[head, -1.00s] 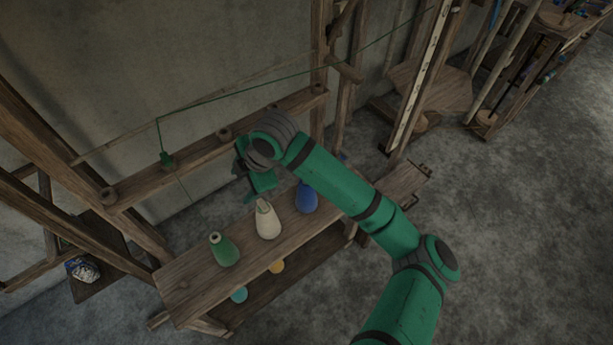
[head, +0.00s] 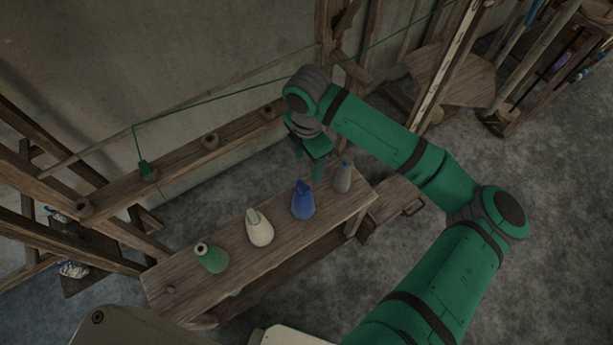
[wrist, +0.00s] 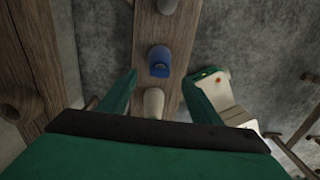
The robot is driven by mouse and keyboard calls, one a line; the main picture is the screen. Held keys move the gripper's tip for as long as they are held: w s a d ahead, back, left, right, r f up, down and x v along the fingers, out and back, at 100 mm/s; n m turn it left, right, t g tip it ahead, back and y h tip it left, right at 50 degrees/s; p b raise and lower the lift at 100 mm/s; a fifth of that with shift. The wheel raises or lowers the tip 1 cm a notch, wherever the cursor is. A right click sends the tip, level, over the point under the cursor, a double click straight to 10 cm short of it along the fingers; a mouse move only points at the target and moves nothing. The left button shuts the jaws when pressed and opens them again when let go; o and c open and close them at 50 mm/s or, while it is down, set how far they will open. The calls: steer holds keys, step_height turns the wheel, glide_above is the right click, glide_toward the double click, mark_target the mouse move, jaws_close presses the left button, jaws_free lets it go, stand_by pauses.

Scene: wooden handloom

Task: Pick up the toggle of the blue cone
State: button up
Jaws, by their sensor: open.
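The blue cone (head: 303,204) stands upright on the wooden bench, between the cream cone (head: 260,230) and the grey cone (head: 342,178). A small blue toggle (head: 302,186) shows at its top. My gripper (head: 309,168) is open and empty, above and behind the bench near the blue and grey cones. In the wrist view, the blue cone (wrist: 159,60) appears ahead between the spread fingers of my gripper (wrist: 166,78), apart from both. The cream cone (wrist: 153,103) lies nearer the palm in that picture. The toggle's outline is hard to make out there.
A green cone (head: 211,257) stands at the bench's left end. The bench (head: 180,272) has a lower shelf. Behind it runs a wooden beam with pegs (head: 210,141), and a green thread (head: 230,97) crosses above. A loom post (head: 325,50) rises behind my arm.

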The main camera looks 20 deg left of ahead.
mark_target(304, 185)
steer(key=f, duration=0.2)
steer(key=s+f, duration=0.1)
steer(key=f, duration=0.1)
steer(key=shift+s+a, duration=0.1)
steer(key=shift+a, duration=0.25)
steer(key=shift+f, duration=2.65)
steer(key=c, duration=1.1)
